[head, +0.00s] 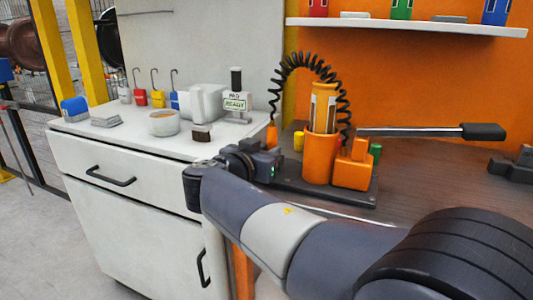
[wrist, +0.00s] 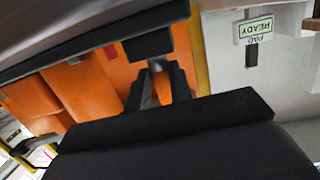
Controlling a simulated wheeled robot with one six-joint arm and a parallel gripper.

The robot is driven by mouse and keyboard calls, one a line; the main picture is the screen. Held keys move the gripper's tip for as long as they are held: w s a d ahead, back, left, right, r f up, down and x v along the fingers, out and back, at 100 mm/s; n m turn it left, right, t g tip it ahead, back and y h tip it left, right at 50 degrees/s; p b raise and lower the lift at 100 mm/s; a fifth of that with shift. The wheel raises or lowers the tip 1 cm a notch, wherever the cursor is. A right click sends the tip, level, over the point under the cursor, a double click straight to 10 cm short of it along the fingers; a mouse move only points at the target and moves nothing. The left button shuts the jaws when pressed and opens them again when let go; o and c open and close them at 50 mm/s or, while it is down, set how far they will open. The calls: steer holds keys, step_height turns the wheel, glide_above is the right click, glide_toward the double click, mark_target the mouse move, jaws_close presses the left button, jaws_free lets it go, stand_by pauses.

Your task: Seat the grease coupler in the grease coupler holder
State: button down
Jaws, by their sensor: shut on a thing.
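The grease coupler (head: 271,134) appears as an orange piece at the end of a coiled black hose. It stands upright just above my gripper (head: 274,166), left of the orange grease pump (head: 319,158). The wrist picture is tilted and the grip is partly hidden. I cannot clearly pick out the grease coupler holder; it may be hidden behind my wrist or the pump.
The pump's base plate (head: 340,192) lies right of my gripper, with a long lever (head: 425,132) reaching right. A yellow cylinder (head: 298,141) and a green one (head: 376,152) stand by the pump.

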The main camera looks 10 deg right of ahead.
steer(key=shift+f+b, duration=0.7)
steer(key=shift+b, duration=0.3)
steer(key=c, duration=1.2)
jaws_free()
steer(key=shift+f, duration=0.1)
steer(key=shift+s+a, duration=0.1)
steer(key=v, duration=0.5)
steer(key=p+v, duration=0.1)
steer(key=v, duration=0.4)
steer(key=shift+s+a+r, duration=0.1)
steer(key=shift+s+r, duration=0.2)
steer(key=shift+w, duration=0.1)
